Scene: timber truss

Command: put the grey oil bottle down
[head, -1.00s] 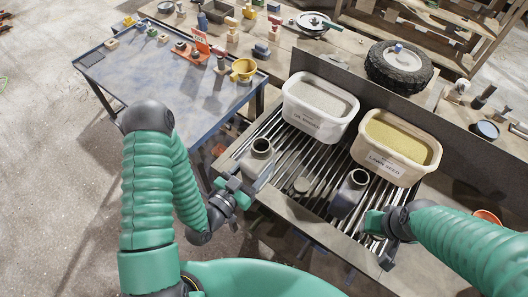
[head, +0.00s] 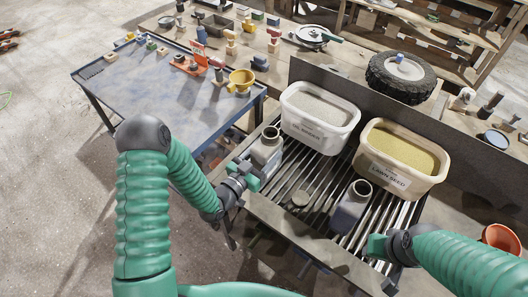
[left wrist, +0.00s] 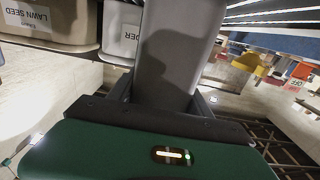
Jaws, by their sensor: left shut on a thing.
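The grey oil bottle (head: 265,154), with an open round mouth, is held upright at the left end of the slatted rack (head: 318,172). My left gripper (head: 245,175) is shut on it from the near left side. In the left wrist view the bottle (left wrist: 175,50) stands up between the jaws (left wrist: 165,108). I cannot tell whether its base touches the slats. A second, darker blue-grey bottle (head: 349,208) stands on the rack to the right. My right gripper (head: 378,248) is close beside that bottle; its fingers are mostly hidden.
A white oil binder bin (head: 316,136) and a cream lawn seed bin (head: 392,178) stand behind the bottles. A blue-topped table (head: 160,90) with small items, including a yellow mug (head: 241,81), is at left.

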